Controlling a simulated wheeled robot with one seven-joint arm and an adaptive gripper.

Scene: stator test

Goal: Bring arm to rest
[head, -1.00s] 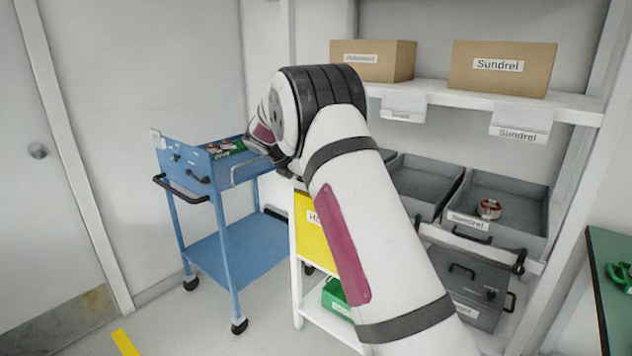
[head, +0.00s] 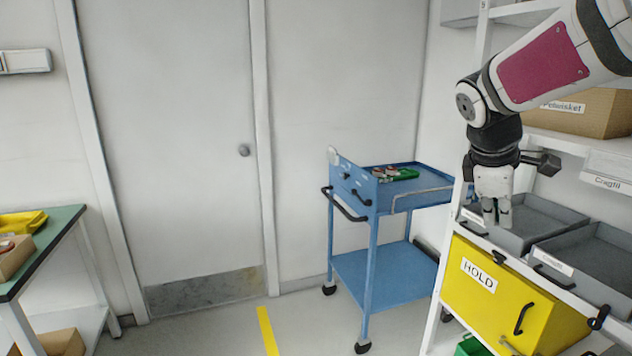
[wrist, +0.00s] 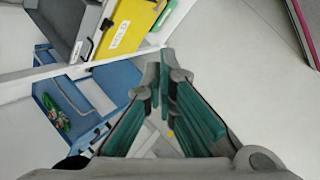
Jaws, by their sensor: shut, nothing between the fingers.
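My gripper (head: 497,212) hangs fingers-down from my raised arm at the right of the head view. It appears in front of the grey bins of the shelf, above the yellow HOLD bin. Its fingers are shut and hold nothing. In the wrist view my gripper (wrist: 167,58) shows its fingertips together, with pale floor beyond them and the blue cart at the left.
A blue cart (head: 388,278) stands left of the shelf, with a green item and small parts (head: 392,173) on top. The yellow HOLD bin (head: 500,300) is on the shelf unit. A green-topped table (head: 50,240) is at far left. The floor before the door (head: 170,130) looks clear.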

